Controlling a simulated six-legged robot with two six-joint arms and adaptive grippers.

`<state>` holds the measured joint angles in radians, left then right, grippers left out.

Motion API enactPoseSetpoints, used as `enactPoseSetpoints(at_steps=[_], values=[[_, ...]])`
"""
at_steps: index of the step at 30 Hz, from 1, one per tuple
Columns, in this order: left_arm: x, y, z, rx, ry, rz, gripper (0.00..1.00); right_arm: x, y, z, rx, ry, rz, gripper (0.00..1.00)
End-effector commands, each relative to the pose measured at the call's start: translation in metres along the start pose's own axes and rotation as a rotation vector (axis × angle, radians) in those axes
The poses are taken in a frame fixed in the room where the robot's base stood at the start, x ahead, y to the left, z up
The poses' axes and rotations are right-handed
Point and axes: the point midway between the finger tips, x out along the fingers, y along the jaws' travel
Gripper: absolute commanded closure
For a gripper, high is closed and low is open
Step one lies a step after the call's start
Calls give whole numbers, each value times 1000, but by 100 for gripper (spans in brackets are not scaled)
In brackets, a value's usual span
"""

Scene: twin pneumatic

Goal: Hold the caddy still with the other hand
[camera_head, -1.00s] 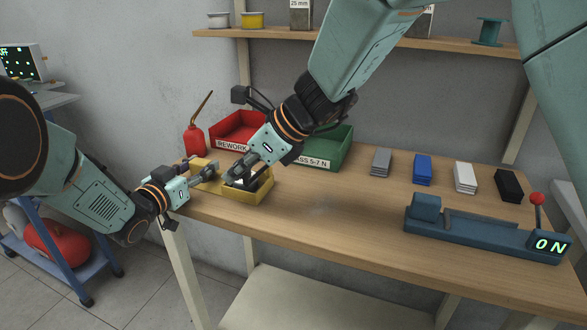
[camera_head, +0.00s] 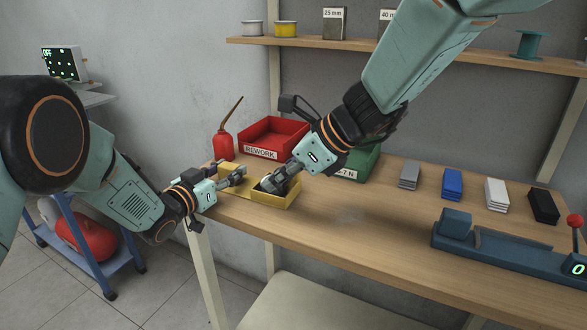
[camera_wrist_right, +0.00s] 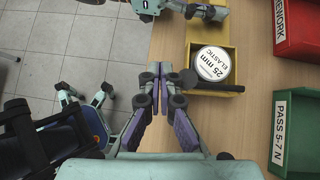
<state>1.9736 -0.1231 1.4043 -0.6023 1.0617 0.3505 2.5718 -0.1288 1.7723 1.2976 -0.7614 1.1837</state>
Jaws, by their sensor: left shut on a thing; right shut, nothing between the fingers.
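The yellow caddy (camera_head: 272,200) sits near the bench's front left edge. The right wrist view shows its yellow wall (camera_wrist_right: 231,60) and a white roll (camera_wrist_right: 212,64) labelled "25 mm ELASTIC" inside. My left gripper (camera_head: 241,173) is shut at the caddy's left part, apparently on its edge; the exact contact is too small to see. My right gripper (camera_head: 268,186) is shut and empty, and in the head view it overlaps the caddy's open compartment, partly hiding the roll. In the right wrist view its closed fingertips (camera_wrist_right: 160,76) show beside the caddy.
A red REWORK bin (camera_head: 273,136) and a green PASS bin (camera_head: 360,164) stand behind the caddy. A red oil can (camera_head: 222,145) is at the back left. Several coloured stacks (camera_head: 452,183) and a blue fixture (camera_head: 500,246) are to the right. The bench middle is clear.

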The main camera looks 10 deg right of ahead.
Motion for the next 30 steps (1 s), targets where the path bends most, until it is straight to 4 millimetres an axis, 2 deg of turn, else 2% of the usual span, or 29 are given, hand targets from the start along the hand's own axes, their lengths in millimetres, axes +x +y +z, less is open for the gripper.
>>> enactPoseSetpoints(at_steps=[5,12,18,24,30], values=[[0,0,1,-1,-2,-1,92,-19,19,-15,1,-2,1,100],[0,0,1,-1,-2,-1,92,-64,38,-8,-3,-5,0,100],[0,0,1,-1,-2,-1,92,-92,52,-5,-2,-4,2,100],[0,0,1,-1,-2,-1,92,-104,58,-5,-1,-1,3,100],[0,0,1,-1,-2,-1,92,-106,58,-5,-1,-1,3,100]])
